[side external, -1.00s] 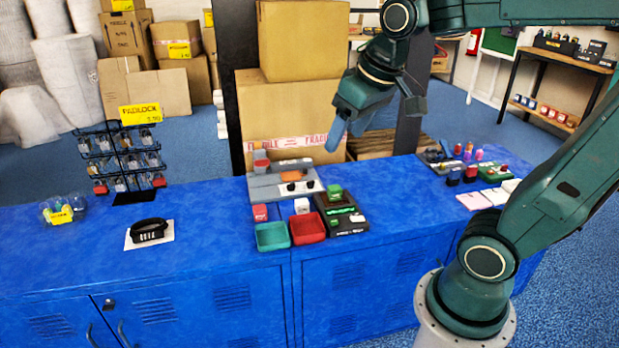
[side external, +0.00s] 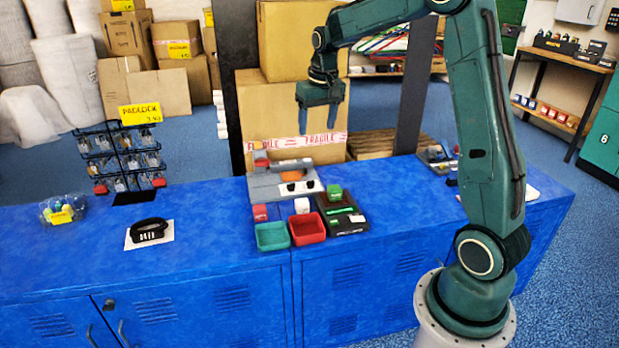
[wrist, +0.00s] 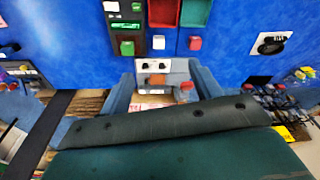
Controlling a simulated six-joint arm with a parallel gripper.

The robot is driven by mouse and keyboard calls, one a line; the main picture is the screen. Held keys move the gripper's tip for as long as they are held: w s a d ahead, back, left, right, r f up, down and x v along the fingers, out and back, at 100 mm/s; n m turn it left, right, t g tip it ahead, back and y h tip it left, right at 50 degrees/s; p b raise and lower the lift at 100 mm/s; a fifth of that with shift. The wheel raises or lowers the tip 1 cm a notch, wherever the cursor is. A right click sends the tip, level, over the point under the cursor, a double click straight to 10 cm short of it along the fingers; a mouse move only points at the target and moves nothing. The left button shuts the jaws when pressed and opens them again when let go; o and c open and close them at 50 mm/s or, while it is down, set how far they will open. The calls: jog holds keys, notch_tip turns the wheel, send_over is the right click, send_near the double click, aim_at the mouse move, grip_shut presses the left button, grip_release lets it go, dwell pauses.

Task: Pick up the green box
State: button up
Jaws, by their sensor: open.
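The green box (side external: 334,191) is a small cube resting on the far end of a dark tray-like unit on the blue counter. In the wrist view the green box (wrist: 127,47) shows above and left of the jaws. My gripper (side external: 318,123) points down, open and empty, in the air above the grey device and behind the green box. In the wrist view my gripper's fingers (wrist: 163,80) stand apart, with the grey device seen between them.
A white box (side external: 301,206) and a red-pink box (side external: 259,212) stand left of the green box. In front are a teal tray (side external: 272,247) and a red tray (side external: 322,239). The grey device (side external: 270,188) lies behind.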

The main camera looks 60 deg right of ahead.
jog(key=w+d+f+m, duration=0.1)
jog(key=w+d+f, duration=0.1)
jog(key=d+f, duration=0.55)
jog(key=m+g, duration=0.2)
send_over(335, 188)
notch_tip(335, 188, down, 9)
jog(key=shift+y, duration=0.4)
jog(key=shift+s+f, duration=0.1)
jog(key=shift+f, duration=0.15)
jog(key=shift+f, duration=4.15)
jog(key=shift+f, duration=2.6)
